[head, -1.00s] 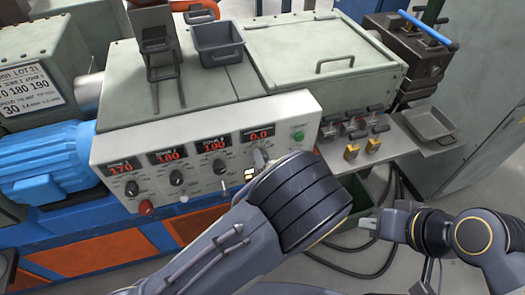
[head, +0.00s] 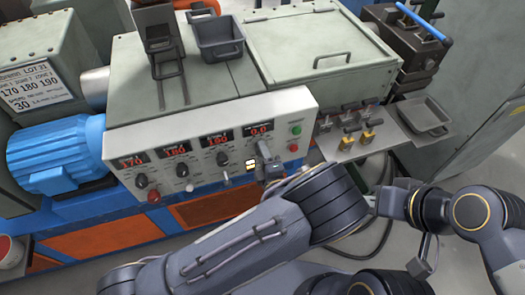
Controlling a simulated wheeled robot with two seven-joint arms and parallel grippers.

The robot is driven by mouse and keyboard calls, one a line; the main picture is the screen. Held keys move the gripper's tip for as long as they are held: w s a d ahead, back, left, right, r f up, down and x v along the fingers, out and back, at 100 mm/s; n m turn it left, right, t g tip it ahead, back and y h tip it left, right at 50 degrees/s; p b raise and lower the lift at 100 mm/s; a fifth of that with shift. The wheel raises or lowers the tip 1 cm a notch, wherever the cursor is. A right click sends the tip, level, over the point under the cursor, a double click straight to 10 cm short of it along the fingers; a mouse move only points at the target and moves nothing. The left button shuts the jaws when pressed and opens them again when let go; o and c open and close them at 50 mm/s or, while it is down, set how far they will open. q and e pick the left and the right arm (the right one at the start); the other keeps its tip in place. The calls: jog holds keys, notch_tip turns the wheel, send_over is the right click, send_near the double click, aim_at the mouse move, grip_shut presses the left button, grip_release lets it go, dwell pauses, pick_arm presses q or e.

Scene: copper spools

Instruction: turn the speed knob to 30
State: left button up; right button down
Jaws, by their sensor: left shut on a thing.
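The control panel (head: 207,143) in the head view carries several red displays. The rightmost display (head: 259,129) reads 0.0, and the speed knob (head: 263,150) lies below it, mostly hidden by my gripper. My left gripper (head: 267,161) is at this knob, small in the picture and shut on it; the fingertips are hard to make out. My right gripper (head: 374,203) is at the lower right, away from the panel and partly behind my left arm; its jaw opening cannot be made out.
Other knobs (head: 181,170) sit left along the panel, with a red button (head: 154,196) below. A green button (head: 296,130) and a red one are at its right end. A shelf (head: 390,130) with small clamps and a tray stands right. A placard (head: 38,88) shows 170 180 190 and 30.

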pick_arm(q)
jog(key=shift+f, duration=0.1)
dwell(0.3)
jog(key=o, duration=1)
